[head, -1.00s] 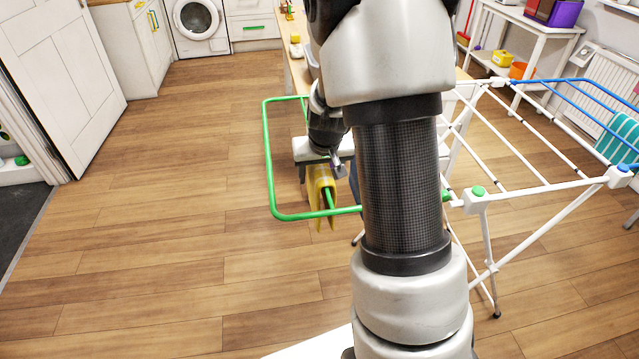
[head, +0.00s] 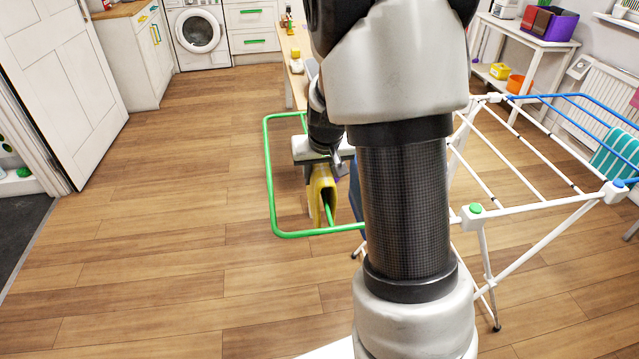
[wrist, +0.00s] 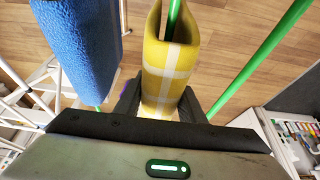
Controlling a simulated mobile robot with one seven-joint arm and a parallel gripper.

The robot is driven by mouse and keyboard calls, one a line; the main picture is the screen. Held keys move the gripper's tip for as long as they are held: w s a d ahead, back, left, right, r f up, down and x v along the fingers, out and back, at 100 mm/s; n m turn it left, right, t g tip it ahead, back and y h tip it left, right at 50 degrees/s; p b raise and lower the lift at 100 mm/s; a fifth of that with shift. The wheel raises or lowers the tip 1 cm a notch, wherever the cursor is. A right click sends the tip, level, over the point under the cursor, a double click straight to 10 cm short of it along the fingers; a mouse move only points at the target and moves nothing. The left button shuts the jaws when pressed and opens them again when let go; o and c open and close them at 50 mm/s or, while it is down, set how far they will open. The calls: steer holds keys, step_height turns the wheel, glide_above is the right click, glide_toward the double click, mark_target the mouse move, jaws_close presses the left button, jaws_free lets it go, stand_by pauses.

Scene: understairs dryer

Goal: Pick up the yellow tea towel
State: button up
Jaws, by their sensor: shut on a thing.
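The yellow tea towel (head: 321,192) with pale checks hangs over a green rail of the drying rack's left wing (head: 268,180). In the wrist view the towel (wrist: 168,62) is folded over the green bar, which runs through its loop. My gripper (wrist: 160,108) is shut on the towel's near edge, with a dark finger on either side of it. In the head view my gripper (head: 322,165) is above the towel, and my arm hides part of the rack.
A blue towel (wrist: 82,45) hangs close to the left of my gripper. The white rack frame (head: 530,180) stands to the right, with a teal striped cloth (head: 615,150) on it. A wooden bench (head: 296,70) lies beyond. Open wooden floor lies to the left.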

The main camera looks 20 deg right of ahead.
step_height(320, 180, up, 14)
steer(key=shift+f+p, duration=0.25)
steer(key=shift+p, duration=0.95)
